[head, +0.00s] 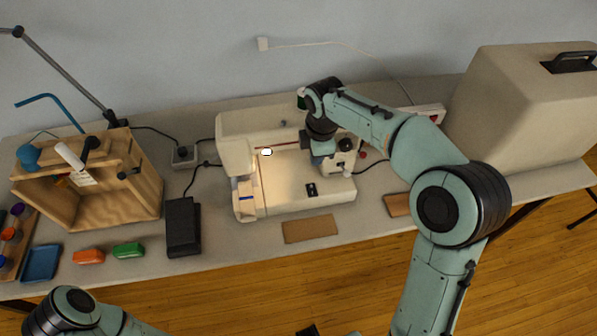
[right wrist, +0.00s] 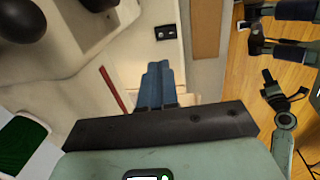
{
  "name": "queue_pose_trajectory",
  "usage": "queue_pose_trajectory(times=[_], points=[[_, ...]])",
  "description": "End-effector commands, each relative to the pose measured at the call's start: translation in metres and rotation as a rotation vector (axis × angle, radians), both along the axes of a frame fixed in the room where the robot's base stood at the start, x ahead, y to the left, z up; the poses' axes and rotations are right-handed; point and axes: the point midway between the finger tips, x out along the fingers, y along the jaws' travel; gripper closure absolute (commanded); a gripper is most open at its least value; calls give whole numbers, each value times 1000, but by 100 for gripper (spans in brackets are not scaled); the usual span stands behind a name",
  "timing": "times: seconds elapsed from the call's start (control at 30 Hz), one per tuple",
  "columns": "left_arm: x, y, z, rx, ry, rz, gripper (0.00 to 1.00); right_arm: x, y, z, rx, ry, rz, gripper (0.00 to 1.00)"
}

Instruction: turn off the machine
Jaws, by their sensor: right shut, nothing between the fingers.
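The cream sewing machine (head: 240,130) stands mid-table, with a bright light (head: 266,152) glowing under its arm. A small black plate (head: 311,190) with pale marks is on the machine's base; it also shows in the right wrist view (right wrist: 165,32). My right gripper (head: 319,161) is over the machine's right part, in front of its pillar. Its blue fingers (right wrist: 158,75) are together and empty, pointing toward the machine. Contact cannot be told. My right arm hides part of the machine's top. My left arm shows at the bottom left; its gripper is not clearly visible.
A black foot pedal (head: 183,227) and a wooden box (head: 140,190) are left of the machine. A brown pad (head: 310,229) lies in front. A large beige case (head: 510,120) stands right. A red-and-white item (head: 430,112) lies behind my arm.

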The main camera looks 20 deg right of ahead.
Motion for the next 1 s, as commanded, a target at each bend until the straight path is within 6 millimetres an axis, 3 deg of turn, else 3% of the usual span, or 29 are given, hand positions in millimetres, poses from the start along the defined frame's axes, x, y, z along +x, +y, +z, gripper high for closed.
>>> queue_pose_trajectory(times=[0.47, 0.67, 1.0], points=[[-1, 0, -1, 0, 1, 1, 100, 0, -2, -2, -5, 2, 7, 100], [-3, 0, -5, 0, 3, 0, 100, 2, -2, -32, -4, 7, 6, 100], [-6, 0, -12, 0, 7, 1, 100, 10, -4, -103, -5, 6, 7, 100]])
